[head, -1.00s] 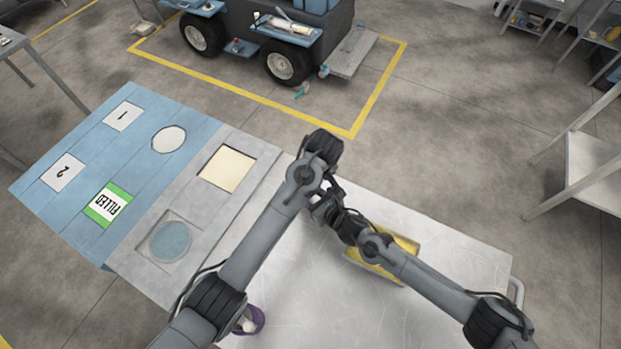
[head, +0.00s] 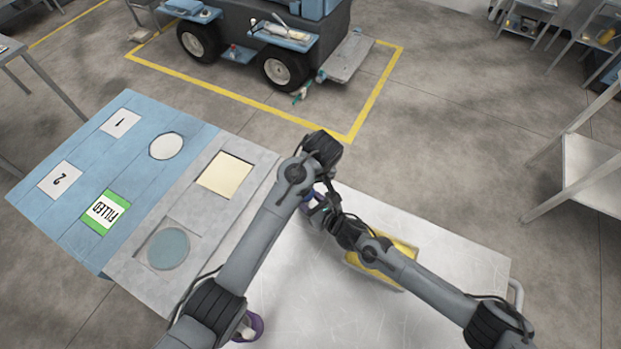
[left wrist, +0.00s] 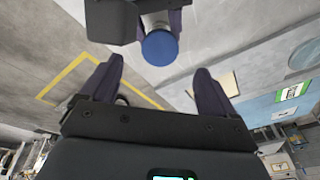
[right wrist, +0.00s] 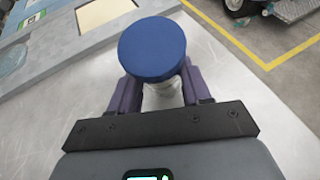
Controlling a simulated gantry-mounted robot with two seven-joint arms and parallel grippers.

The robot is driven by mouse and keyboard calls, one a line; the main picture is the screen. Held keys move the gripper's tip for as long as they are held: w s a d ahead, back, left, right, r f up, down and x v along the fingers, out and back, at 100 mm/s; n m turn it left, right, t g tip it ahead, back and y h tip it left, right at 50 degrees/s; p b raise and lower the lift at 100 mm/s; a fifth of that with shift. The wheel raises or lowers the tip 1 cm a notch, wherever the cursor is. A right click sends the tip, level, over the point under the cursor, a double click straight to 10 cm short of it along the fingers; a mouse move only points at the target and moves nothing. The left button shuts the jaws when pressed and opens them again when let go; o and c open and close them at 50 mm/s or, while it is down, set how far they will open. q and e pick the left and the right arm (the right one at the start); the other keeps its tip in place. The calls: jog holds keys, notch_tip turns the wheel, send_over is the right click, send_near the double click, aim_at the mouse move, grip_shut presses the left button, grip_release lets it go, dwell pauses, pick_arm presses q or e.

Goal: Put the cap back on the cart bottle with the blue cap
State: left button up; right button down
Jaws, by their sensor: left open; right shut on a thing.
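A clear bottle (right wrist: 164,96) stands between the fingers of my right gripper (right wrist: 160,90), which is shut on it. A round blue cap (right wrist: 152,49) sits at the bottle's top end; whether it is fully seated cannot be told. In the left wrist view the blue cap (left wrist: 160,47) faces my left gripper (left wrist: 158,88), which is open and empty. Its two purple fingers are spread and the cap lies beyond them, apart from both. In the head view the two grippers meet above the metal cart top, and my arms mostly hide the bottle.
A yellow tray (head: 403,248) lies on the metal cart top (head: 460,250), partly under my right arm. A purple round holder (head: 257,325) with something white shows beside my left arm. A blue-grey board (head: 140,190) with numbered squares and a FILLED label stands at left. The cart's front is clear.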

pick_arm(q)
jog(key=shift+x, duration=2.9)
jog(key=c, duration=1.1)
jog(key=o, duration=1.2)
jog(key=shift+c, duration=0.2)
jog(key=shift+v, duration=2.3)
jog(key=shift+c, duration=0.3)
